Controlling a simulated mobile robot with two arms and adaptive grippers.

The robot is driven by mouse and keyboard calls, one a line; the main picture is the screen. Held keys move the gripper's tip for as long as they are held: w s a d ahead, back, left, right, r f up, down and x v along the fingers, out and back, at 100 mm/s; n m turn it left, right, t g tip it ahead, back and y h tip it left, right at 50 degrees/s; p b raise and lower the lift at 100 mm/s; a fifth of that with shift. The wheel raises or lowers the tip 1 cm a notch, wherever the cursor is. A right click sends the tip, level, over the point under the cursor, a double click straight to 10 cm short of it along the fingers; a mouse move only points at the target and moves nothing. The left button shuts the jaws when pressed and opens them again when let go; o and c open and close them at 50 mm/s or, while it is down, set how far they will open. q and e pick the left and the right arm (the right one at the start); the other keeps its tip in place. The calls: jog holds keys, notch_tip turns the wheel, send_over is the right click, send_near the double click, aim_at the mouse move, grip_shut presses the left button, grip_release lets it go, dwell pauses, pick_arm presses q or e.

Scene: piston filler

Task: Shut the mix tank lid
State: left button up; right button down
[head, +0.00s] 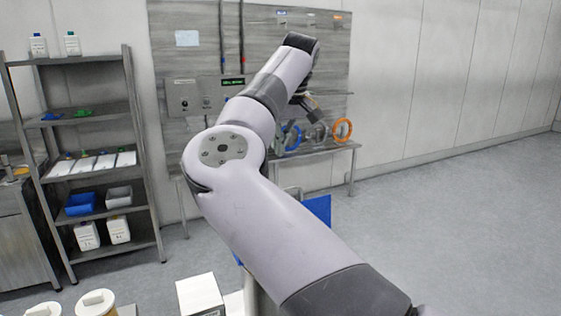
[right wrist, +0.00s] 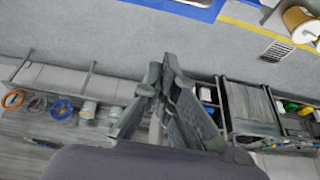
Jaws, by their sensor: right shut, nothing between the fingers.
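I cannot make out the mix tank or its lid in either view. My right arm crosses the middle of the head view and may hide things behind it. My right gripper (head: 314,106) is at the arm's far end, in front of the back panel and close to the coloured rings. In the right wrist view the right gripper (right wrist: 164,75) shows large, its fingers together with nothing between them. My left gripper is not in view.
A steel shelf (head: 90,117) with bottles and bins stands at the left. Orange (head: 342,129) and blue rings are by the back bench. A white box (head: 200,295) and white-lidded tubs (head: 96,303) are at the lower left. The grey floor (head: 450,220) at right is clear.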

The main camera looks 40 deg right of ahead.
notch_tip(320, 180, down, 9)
jog(key=p, duration=0.3)
jog(key=shift+s+p, duration=0.3)
jog(key=shift+p, duration=0.1)
jog(key=shift+d, duration=0.1)
